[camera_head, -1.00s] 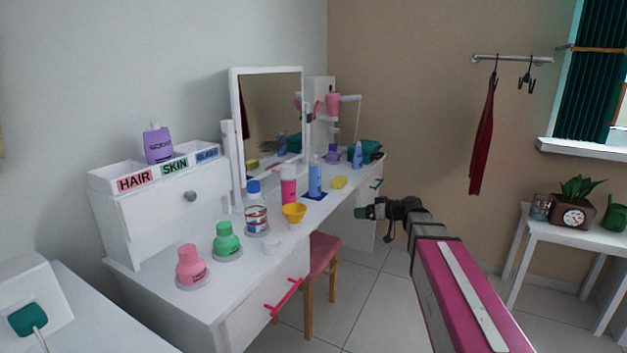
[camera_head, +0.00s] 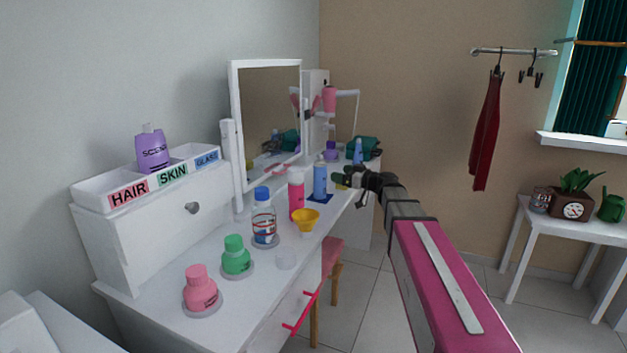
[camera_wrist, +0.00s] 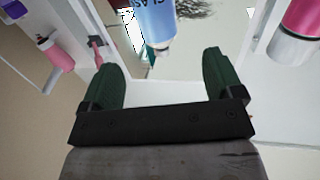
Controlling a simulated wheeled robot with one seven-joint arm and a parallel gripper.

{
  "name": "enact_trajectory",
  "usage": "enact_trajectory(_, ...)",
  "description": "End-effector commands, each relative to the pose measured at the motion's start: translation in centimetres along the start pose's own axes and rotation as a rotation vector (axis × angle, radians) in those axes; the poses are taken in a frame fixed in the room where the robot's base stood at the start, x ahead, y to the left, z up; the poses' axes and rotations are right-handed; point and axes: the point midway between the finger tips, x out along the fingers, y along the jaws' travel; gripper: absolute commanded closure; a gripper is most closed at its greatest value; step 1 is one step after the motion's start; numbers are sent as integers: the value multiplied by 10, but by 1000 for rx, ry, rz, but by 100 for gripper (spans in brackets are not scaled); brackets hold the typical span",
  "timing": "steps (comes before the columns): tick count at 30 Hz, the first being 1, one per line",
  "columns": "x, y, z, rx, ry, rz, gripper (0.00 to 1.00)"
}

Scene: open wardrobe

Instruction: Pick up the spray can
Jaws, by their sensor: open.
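A blue cylindrical bottle or can (camera_head: 320,178) stands on a dark blue square on the white dressing table. A pink cylinder with a pale top (camera_head: 296,195) stands just left of it; I cannot tell from its looks which is the spray can. My gripper (camera_head: 340,180) is just right of the blue one, apart from it. In the wrist view my gripper (camera_wrist: 163,75) is open and empty, its dark green fingers either side. The blue one (camera_wrist: 158,22), with partly cut-off lettering, lies ahead between the fingers. The pink one (camera_wrist: 302,20) is at upper right.
A yellow cup (camera_head: 305,219), a clear bottle with a blue cap (camera_head: 264,217), a green bottle (camera_head: 236,258) and a pink bottle (camera_head: 200,291) stand nearer on the table. A mirror (camera_head: 267,110) rises behind. Free floor lies right of the table.

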Motion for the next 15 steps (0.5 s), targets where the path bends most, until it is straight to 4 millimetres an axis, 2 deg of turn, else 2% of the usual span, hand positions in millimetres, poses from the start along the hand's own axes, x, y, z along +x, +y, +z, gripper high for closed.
enact_trajectory(9, 43, 1, 0, 0, 0, -3, 14)
enact_trajectory(15, 56, 1, -1, 1, 0, 0, 14)
